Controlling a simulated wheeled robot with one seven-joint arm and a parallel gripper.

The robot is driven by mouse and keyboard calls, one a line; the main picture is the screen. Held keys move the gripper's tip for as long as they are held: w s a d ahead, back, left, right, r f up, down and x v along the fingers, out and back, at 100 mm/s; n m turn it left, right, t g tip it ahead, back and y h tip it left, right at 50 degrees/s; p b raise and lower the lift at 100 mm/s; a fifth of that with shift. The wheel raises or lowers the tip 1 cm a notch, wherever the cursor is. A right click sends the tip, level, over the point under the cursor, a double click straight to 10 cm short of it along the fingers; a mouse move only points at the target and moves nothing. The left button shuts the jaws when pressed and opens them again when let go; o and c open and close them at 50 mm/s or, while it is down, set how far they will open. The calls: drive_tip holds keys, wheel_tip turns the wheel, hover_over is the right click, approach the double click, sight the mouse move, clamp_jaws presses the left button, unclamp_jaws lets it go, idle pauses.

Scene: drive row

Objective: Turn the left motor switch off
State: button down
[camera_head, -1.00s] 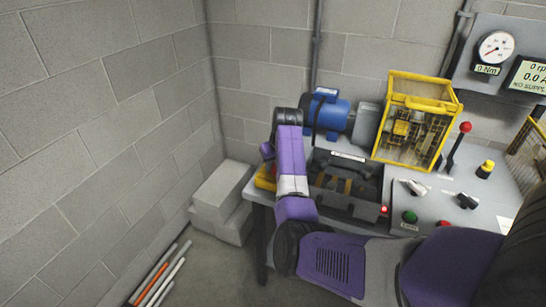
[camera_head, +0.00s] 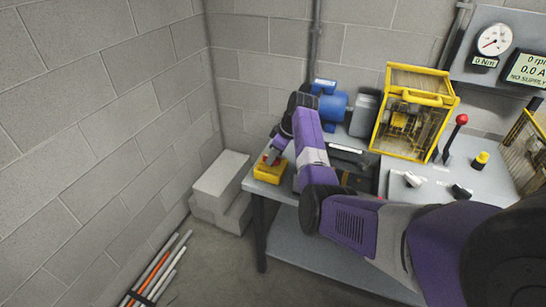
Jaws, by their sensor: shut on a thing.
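The blue motor (camera_head: 333,109) stands behind my arm at the back of the bench.
A yellow guard cage (camera_head: 412,115) stands right of the motor. A red-tipped lever (camera_head: 455,138), a yellow button (camera_head: 481,159), a white selector (camera_head: 413,180) and a black selector (camera_head: 460,192) are on the right panel. The display (camera_head: 527,70) reads 0 rpm, NO SUPPLY. Grey blocks (camera_head: 222,185) stand left of the bench.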

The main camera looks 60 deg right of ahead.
drive_tip(key=shift+r+n, duration=0.1)
drive_tip(key=shift+n, duration=0.2)
drive_tip(key=c, duration=1.2)
unclamp_jaws()
drive_tip(key=v, duration=0.7)
drive_tip(key=shift+r+b, duration=0.3)
drive_tip(key=shift+b, duration=0.05)
drive_tip(key=shift+s+d, duration=0.1)
drive_tip(key=shift+s, duration=0.05)
